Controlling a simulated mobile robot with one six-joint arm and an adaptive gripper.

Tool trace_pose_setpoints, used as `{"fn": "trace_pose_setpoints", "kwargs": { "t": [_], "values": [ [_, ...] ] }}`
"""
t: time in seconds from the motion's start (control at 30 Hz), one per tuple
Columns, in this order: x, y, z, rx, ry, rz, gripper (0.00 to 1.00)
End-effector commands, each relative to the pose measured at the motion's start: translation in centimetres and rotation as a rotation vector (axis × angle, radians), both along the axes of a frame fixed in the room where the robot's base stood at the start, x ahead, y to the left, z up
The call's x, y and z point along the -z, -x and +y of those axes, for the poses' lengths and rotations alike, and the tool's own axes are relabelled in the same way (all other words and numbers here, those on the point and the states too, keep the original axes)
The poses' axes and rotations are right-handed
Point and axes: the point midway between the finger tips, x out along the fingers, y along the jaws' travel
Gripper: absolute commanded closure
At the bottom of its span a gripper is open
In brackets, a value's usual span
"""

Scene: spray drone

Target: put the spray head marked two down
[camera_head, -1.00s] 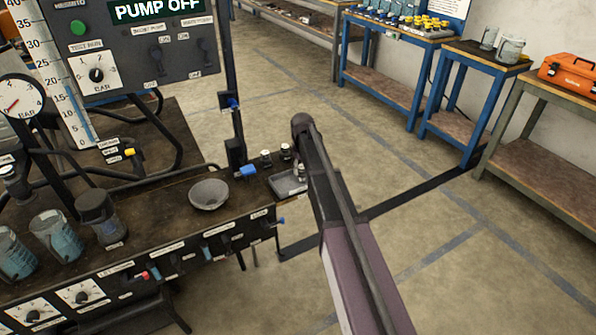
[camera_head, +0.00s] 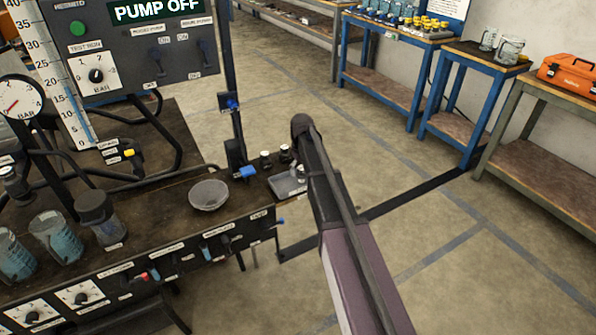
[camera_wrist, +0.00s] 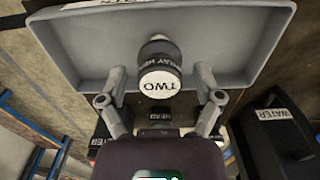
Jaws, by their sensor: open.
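The spray head marked two (camera_wrist: 160,78) is a small black piece with a white round top reading "TWO". In the wrist view it is in the shallow grey tray (camera_wrist: 85,45), near the tray's edge. My gripper (camera_wrist: 160,95) is open, with one finger on each side of the spray head and a visible gap at both sides. In the head view the grey tray (camera_head: 283,189) is at the bench's right end, partly behind my arm. My fingertips are hidden there.
Two small white-topped black pieces (camera_head: 266,160) stand behind the tray beside a blue part (camera_head: 247,172). A grey bowl (camera_head: 209,196) and jars of bluish liquid (camera_head: 55,240) are left. A black container labelled "WATER" (camera_wrist: 275,130) is at the wrist view's right.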

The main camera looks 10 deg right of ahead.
Motion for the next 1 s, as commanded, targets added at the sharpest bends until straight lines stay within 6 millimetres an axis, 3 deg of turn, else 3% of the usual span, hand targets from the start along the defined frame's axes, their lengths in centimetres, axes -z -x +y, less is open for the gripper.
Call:
{"fn": "trace_pose_setpoints", "kwargs": {
  "t": [1.0],
  "values": [
    [-7.9, 0.0, 0.1, -0.001, 0.000, 0.000, 0.16]
  ]
}}
